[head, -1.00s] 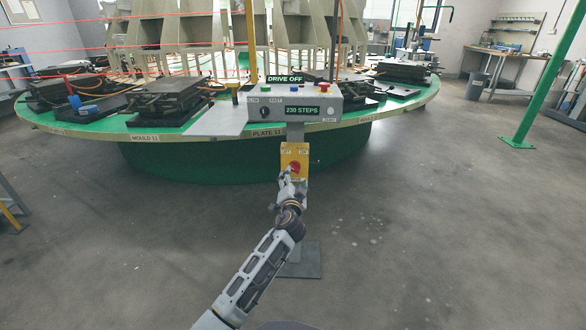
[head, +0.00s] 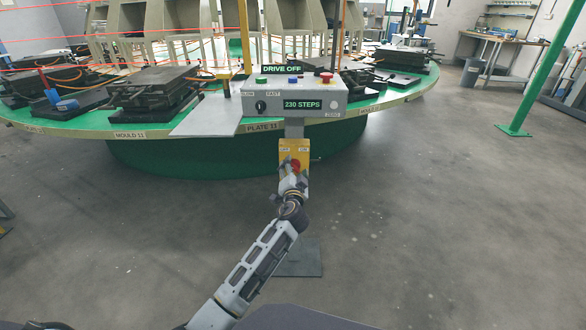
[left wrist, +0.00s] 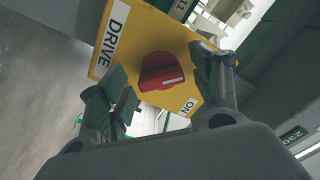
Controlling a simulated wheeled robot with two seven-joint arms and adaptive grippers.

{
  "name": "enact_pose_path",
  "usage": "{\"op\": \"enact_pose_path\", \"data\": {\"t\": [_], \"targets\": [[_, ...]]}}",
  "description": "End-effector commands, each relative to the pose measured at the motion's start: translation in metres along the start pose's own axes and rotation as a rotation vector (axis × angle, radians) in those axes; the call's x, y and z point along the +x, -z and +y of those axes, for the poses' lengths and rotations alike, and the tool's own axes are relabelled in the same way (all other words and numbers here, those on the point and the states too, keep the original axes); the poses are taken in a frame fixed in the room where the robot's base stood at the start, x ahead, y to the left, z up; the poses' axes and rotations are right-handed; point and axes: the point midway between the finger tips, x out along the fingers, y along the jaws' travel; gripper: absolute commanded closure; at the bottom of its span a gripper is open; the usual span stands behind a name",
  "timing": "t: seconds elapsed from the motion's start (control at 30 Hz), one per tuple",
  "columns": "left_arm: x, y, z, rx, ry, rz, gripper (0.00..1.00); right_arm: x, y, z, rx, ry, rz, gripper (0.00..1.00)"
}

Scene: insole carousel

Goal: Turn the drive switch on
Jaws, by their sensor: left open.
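The drive switch is a yellow box (head: 287,147) on the post below the grey control console, with OFF and ON labels on its face. Its red knob (head: 296,164) is partly covered by my left gripper (head: 293,180), which is in front of the box. In the left wrist view the red knob (left wrist: 155,66) lies between the two open fingers of my left gripper (left wrist: 165,88), with the yellow plate (left wrist: 145,32) marked DRIVE and ON behind it. Whether the fingers touch the knob is unclear. The display (head: 281,69) reads DRIVE OFF. My right gripper is out of view.
The grey console (head: 230,105) carries several buttons and a 230 STEPS display. The green-topped round carousel (head: 90,122) with black moulds (head: 155,88) stands behind. A green post (head: 545,75) and a workbench (head: 500,48) are at right. The floor around the post is clear.

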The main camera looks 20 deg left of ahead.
Motion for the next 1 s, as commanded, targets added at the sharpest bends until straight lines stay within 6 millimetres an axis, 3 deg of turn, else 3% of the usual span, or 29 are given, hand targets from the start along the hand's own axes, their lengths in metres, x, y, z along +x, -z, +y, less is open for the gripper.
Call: {"op": "enact_pose_path", "data": {"t": [0.3,0.67,1.0], "targets": [[-0.0003,0.0002,0.0003,0.000,0.000,0.000,0.37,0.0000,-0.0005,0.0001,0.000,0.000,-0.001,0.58],[-0.0002,0.0002,0.0002,0.000,0.000,0.000,0.81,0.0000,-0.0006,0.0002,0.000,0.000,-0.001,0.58],[-0.0002,0.0007,-0.0002,0.038,0.000,0.000,0.81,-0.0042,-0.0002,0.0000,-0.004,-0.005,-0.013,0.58]]}}
